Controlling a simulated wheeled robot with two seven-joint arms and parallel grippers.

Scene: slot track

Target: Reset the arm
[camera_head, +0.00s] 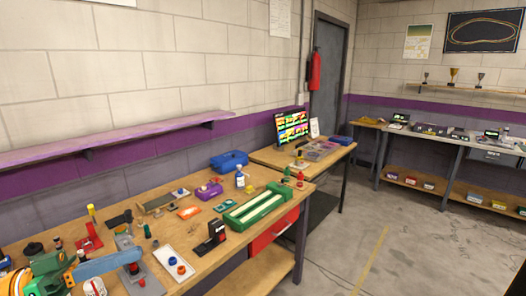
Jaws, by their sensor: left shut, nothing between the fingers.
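My left gripper (76,264) is low at the left end of the wooden workbench (205,232), over its front part. Its fingers are shut with nothing between them. Parts of my left arm, orange and green, show at the bottom left corner and cover some of the bench there. A blue bar shape extends to the right beside the gripper; I cannot tell what it is. My right gripper and right arm are out of view.
A purple shelf (110,140) juts from the wall. Open floor (425,245) lies right.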

